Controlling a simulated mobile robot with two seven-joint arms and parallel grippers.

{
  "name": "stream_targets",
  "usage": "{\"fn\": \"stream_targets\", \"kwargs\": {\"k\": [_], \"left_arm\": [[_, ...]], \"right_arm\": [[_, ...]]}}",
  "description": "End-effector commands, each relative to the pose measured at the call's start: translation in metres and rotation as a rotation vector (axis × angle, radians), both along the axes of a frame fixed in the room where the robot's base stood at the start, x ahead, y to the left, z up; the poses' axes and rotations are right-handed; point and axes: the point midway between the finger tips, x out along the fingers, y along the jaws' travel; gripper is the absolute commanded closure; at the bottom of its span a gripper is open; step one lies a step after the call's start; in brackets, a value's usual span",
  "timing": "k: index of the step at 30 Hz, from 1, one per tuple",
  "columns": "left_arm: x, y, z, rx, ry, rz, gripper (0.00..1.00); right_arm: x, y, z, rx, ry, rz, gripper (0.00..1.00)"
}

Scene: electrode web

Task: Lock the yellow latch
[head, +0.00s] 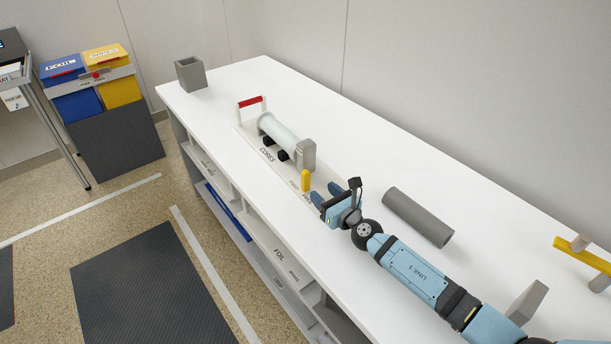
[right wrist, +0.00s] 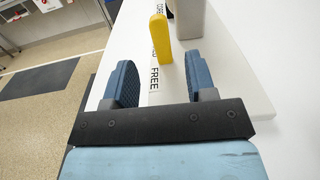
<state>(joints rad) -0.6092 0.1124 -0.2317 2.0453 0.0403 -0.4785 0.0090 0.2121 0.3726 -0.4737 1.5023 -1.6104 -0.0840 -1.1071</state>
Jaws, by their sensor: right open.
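The yellow latch (head: 306,180) stands upright at the near end of the cores holder, beside a grey end block (head: 307,154). In the right wrist view the latch (right wrist: 161,40) rises just beyond my fingertips, near the gap between them. My right gripper (head: 329,197) is open and empty, low over the white bench and a short way from the latch. Its two blue fingers also show in the right wrist view (right wrist: 160,80). The word "FREE" is on the base beside the latch; other lettering there is partly hidden. My left gripper is not in view.
A white roll (head: 278,134) lies in the holder, which has a red-handled bar (head: 250,103) at its far end. A grey tube (head: 418,216) lies right of my right arm. A grey square cup (head: 190,73) stands at the bench's far end.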

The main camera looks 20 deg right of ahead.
Motion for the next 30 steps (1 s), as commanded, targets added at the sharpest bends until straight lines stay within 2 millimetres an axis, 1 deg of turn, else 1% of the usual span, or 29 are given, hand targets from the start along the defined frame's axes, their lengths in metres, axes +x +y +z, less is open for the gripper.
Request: {"fn": "stream_targets", "kwargs": {"k": [1, 6, 9, 12, 18, 26, 27, 29, 30], "left_arm": [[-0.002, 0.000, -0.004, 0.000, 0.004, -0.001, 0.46], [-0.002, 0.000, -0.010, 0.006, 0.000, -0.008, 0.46], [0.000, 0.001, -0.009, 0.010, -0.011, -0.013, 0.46], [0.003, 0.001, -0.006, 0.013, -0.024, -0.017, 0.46], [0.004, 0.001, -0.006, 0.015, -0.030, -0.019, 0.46], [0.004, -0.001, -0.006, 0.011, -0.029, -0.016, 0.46], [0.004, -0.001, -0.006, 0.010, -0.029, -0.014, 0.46], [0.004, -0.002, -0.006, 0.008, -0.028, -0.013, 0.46], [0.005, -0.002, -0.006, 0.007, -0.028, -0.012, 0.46]], "right_arm": [[0.012, 0.005, 0.000, 0.003, -0.002, 0.000, 0.49], [0.046, 0.017, -0.002, 0.003, -0.001, 0.000, 0.49], [0.062, 0.023, -0.001, 0.003, 0.000, 0.002, 0.49], [0.073, 0.026, -0.002, 0.003, 0.000, 0.001, 0.49], [0.084, 0.030, 0.000, 0.002, 0.001, 0.002, 0.49], [0.084, 0.031, 0.000, 0.003, 0.001, 0.002, 0.49], [0.084, 0.031, 0.000, 0.003, 0.001, 0.002, 0.58], [0.084, 0.030, 0.000, 0.003, 0.001, 0.002, 0.72], [0.084, 0.030, 0.000, 0.003, 0.001, 0.002, 0.81]]}}
